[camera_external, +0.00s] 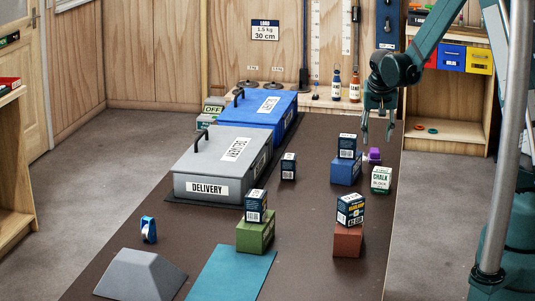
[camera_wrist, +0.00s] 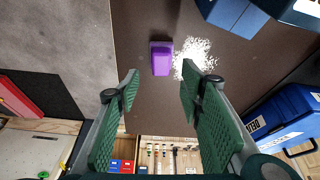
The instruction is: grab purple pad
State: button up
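The small purple pad (camera_external: 374,155) lies on the brown table in the external view, between the blue block and the right table edge. In the wrist view the purple pad (camera_wrist: 161,58) lies ahead of the fingers, roughly between their lines. My gripper (camera_external: 377,135) hangs above and near the pad, pointing down. In the wrist view my gripper (camera_wrist: 158,82) has its two green finger pads wide apart with nothing between them. The pad is apart from the fingers.
Grey (camera_external: 222,171) and blue (camera_external: 262,117) delivery boxes stand further left.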

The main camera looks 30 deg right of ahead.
aim_at(375, 150)
jog(key=shift+w+d+f, duration=0.15)
jog(key=shift+f, duration=0.45)
jog(key=shift+b+x, duration=0.6)
jog(key=shift+x, duration=2.05)
jog(key=c, duration=0.9)
